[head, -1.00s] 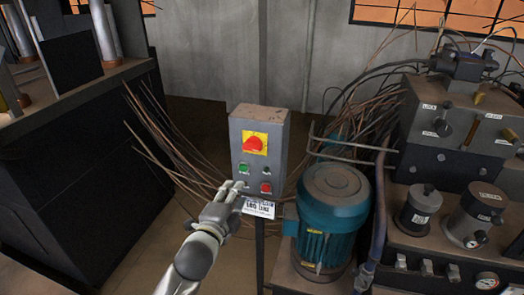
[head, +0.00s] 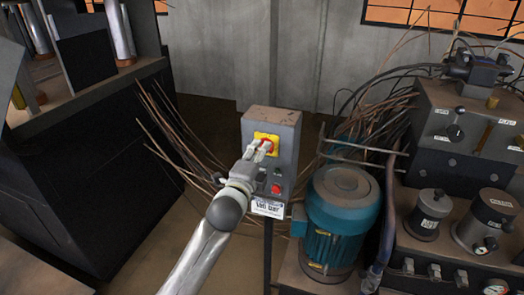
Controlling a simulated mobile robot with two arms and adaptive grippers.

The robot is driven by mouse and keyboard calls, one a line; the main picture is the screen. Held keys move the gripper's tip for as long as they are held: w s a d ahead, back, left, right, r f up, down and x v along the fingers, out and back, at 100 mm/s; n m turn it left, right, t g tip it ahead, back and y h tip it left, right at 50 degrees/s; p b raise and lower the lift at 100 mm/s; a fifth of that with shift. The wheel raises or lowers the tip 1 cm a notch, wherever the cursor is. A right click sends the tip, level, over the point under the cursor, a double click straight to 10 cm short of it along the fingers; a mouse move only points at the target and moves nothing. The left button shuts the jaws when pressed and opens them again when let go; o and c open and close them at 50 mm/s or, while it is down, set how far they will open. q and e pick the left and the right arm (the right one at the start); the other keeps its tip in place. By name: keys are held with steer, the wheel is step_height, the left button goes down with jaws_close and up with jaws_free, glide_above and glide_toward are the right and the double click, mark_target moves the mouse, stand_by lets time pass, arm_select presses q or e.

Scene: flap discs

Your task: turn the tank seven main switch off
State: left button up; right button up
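A grey switch box (head: 283,125) stands on a post in the middle of the head view. Near its top is a red rotary knob (head: 268,145) on a yellow plate (head: 262,136). My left gripper (head: 261,150) is in front of the box with its fingertips at the red knob, covering part of it. I cannot tell whether the fingers touch or grip the knob. A red button (head: 276,188) shows lower on the box; the green button is hidden behind my gripper. A white label (head: 267,208) hangs at the box's bottom edge. My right gripper is not in view.
A teal motor (head: 342,215) stands close to the right of the box. A hydraulic unit with dials and knobs (head: 470,220) is farther right. Loose brown wires (head: 180,135) spread left of the box, near a dark machine (head: 75,180).

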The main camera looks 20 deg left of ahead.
arm_select(q)
steer(key=shift+w, duration=0.8)
jaws_close()
steer(key=shift+n+p, duration=0.3)
steer(key=shift+n, duration=0.1)
steer(key=shift+n+p, duration=3.6)
steer(key=shift+n, duration=5)
steer(key=shift+f, duration=0.1)
